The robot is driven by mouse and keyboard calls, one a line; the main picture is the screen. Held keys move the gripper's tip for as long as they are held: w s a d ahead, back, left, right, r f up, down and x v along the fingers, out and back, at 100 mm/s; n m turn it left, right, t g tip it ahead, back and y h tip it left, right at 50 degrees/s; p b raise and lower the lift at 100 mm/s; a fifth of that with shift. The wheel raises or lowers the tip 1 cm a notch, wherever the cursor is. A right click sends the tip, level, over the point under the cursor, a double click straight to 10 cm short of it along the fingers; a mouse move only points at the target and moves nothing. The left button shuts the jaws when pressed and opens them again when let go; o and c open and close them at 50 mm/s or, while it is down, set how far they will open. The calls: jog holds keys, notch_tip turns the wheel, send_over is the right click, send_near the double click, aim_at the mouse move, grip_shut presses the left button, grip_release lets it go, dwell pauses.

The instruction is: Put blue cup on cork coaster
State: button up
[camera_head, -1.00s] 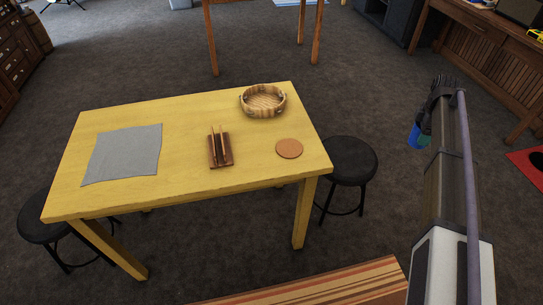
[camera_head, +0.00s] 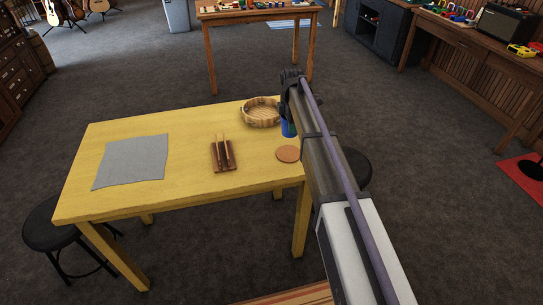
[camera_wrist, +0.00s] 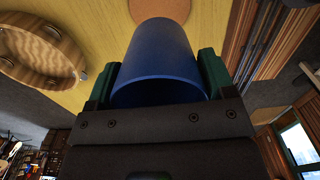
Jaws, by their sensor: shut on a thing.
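The blue cup (camera_wrist: 160,58) is held between the two green fingers of my gripper (camera_wrist: 158,85) in the wrist view. In the head view the cup (camera_head: 288,129) shows partly, behind my arm, over the right end of the yellow table. My gripper (camera_head: 289,112) is shut on it. The round cork coaster (camera_head: 288,154) lies bare on the table, just below the cup in the picture. The coaster also shows at the top of the wrist view (camera_wrist: 160,9), partly hidden by the cup.
A round wooden basket (camera_head: 259,113) stands on the yellow table (camera_head: 190,130) close to the left of the cup. A dark wooden stand with sticks (camera_head: 223,156) is left of the coaster. A grey cloth (camera_head: 131,162) lies at the left. A black stool (camera_head: 356,167) is partly hidden by my arm.

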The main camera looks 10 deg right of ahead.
notch_tip(320, 180, down, 11)
jog(key=b, duration=1)
jog(key=shift+r+b, duration=0.2)
jog(key=shift+b, duration=0.1)
jog(key=shift+r+p, duration=0.3)
jog(key=shift+f, duration=0.25)
jog(key=o, duration=0.9)
jog(key=shift+r, duration=0.1)
